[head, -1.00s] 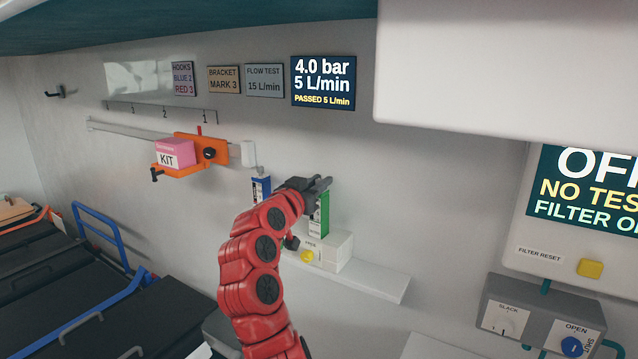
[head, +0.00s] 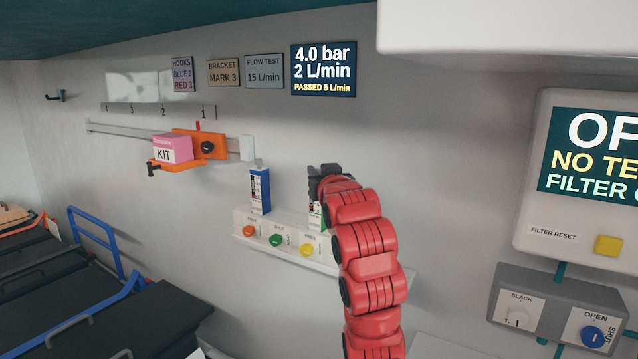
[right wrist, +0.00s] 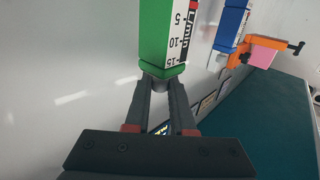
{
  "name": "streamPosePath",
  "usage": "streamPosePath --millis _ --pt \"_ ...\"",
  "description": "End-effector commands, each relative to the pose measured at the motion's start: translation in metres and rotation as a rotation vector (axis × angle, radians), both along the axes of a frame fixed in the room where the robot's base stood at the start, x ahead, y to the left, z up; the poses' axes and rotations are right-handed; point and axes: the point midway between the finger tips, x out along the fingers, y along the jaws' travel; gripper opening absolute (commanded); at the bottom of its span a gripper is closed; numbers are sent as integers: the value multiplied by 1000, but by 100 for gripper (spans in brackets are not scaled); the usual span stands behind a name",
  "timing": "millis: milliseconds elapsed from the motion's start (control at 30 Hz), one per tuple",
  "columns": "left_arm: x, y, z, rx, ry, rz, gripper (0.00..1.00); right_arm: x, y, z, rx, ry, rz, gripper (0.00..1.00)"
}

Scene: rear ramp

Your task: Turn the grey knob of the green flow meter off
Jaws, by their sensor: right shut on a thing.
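The green flow meter (right wrist: 162,40) fills the top of the right wrist view, its L/min scale showing. In the head view only a strip of it (head: 315,217) shows beside my red right arm. My right gripper (right wrist: 158,88) is shut on the grey knob (right wrist: 156,80) at the meter's end; the fingers hide most of the knob. In the head view the right gripper (head: 326,173) is at the top of the meter. The display (head: 324,70) reads 4.0 bar, 2 L/min, PASSED 5 L/min. My left gripper is not in view.
A blue flow meter (head: 260,190) stands left of the green one. Below are orange (head: 249,231), green (head: 276,240) and yellow (head: 307,250) knobs on white blocks. An orange bracket (head: 206,148) holds a pink KIT box (head: 172,149). A control panel (head: 555,305) is at right.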

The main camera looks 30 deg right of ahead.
Motion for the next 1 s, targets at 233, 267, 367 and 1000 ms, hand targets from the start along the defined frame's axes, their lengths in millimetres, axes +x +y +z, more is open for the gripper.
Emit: streamPosePath --millis 233,267,367,1000 --pt "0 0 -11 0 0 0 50 0 -3 -2 3 4 180 0" --pt "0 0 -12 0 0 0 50 0 -3 -2 3 4 200 0" --pt "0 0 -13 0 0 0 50 0 -3 -2 4 6 253 0" --pt "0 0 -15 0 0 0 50 1 0 -1 3 3 354 0"
